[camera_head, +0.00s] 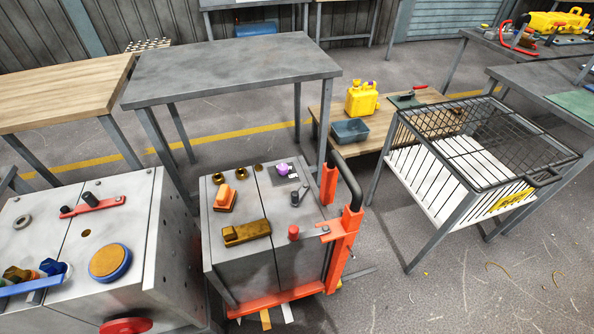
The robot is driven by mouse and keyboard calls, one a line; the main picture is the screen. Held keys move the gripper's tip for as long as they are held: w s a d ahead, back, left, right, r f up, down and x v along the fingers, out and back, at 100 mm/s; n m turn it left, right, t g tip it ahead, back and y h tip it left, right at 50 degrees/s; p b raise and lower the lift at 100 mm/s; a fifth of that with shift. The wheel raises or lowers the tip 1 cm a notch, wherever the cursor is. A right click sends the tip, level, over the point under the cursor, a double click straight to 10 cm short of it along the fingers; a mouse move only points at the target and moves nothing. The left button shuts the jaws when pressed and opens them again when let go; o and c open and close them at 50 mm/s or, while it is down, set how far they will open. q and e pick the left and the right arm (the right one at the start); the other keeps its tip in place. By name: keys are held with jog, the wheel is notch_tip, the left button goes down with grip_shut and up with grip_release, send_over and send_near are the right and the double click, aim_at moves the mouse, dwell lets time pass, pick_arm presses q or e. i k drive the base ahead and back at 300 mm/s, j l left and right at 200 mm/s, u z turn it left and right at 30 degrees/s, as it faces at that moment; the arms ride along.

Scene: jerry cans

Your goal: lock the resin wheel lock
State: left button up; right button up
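I cannot tell for sure which part is the resin wheel lock. A grey block-topped cart (240,262) with an orange frame (345,240) and a black handle (350,185) stands in the middle. A red knob (293,232) stands on its top, beside an orange bracket (325,231). On the grey cabinet at left lies a red bar (100,205) with a black knob (91,199). A red wheel (126,326) shows at the bottom edge, partly cut off. The cart's wheels are mostly hidden. Neither of my grippers is in view.
A bare grey table (235,68) stands behind the cart, and a wooden table (60,90) at left. A yellow jerry can (362,98) and grey bin (350,131) sit on a low bench. A wire basket stand (480,150) is at right.

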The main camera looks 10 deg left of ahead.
aim_at(296, 196)
jog(key=k+l+z, duration=0.1)
jog(key=l, duration=0.25)
jog(key=k+l+z, duration=0.15)
jog(key=l, duration=0.25)
jog(key=k+l+z, duration=0.1)
jog(key=l, duration=0.3)
jog(key=k+l+z, duration=0.15)
jog(key=l, duration=0.25)
